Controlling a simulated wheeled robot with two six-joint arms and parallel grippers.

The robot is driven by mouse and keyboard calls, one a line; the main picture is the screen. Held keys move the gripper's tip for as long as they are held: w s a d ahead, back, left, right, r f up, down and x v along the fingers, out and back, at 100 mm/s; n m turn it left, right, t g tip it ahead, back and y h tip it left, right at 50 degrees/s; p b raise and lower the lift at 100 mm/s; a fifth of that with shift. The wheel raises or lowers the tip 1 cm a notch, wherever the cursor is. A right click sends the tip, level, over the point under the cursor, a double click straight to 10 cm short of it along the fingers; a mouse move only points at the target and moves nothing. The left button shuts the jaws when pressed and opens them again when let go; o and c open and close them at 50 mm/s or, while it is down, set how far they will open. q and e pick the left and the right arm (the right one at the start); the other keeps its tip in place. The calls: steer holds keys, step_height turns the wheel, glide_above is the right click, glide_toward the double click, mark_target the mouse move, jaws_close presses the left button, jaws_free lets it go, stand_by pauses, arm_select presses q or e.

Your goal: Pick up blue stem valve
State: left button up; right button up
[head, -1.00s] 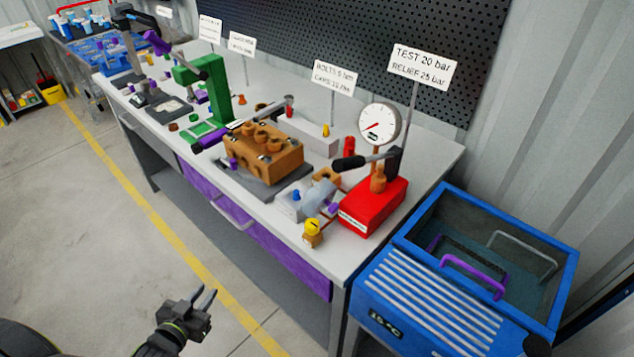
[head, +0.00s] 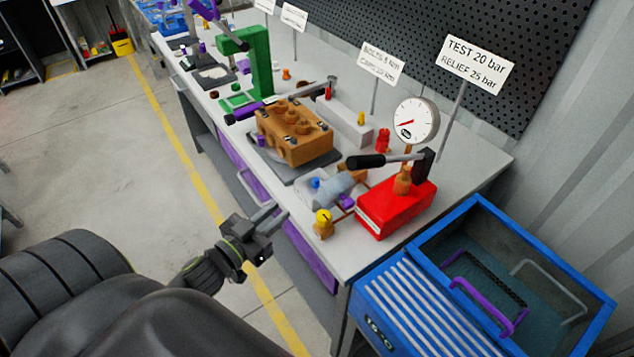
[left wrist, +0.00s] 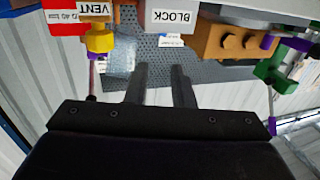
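A small blue knob (head: 315,183), which looks like the blue stem of the valve, sits on a pale grey block (head: 324,192) near the bench's front edge. In the left wrist view, a white block labelled BLOCK (left wrist: 172,16) shows upside down at the top; no blue stem is visible there. My left gripper (head: 276,214) is in front of the bench edge, below and left of the blue knob, apart from it. In the left wrist view its two fingers (left wrist: 158,72) are spread with nothing between them. My right gripper is not in view.
Beside the knob stand a yellow-topped valve (head: 323,216) and a red pump box (head: 396,208) with a gauge (head: 416,120) and lever. A brown pump block (head: 295,135) is behind. A blue tank (head: 470,285) stands right of the bench (head: 470,165). The floor at left is open.

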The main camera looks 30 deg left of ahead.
arm_select(q)
steer(key=p, duration=0.4)
glide_toward(314, 181)
steer(key=w, duration=0.3)
steer(key=w+d+r, duration=0.1)
steer(key=shift+w, duration=0.2)
steer(key=shift+w+d+f, duration=0.1)
steer(key=shift+w+f, duration=0.05)
steer(key=shift+w, duration=0.9)
steer(key=shift+w+d+f, duration=0.1)
steer(key=shift+w+f, duration=0.05)
steer(key=shift+w, duration=0.9)
steer(key=shift+w+d+f, duration=0.1)
steer(key=shift+w+f, duration=0.05)
steer(key=shift+w, duration=0.9)
steer(key=shift+c, duration=0.3)
jaws_close()
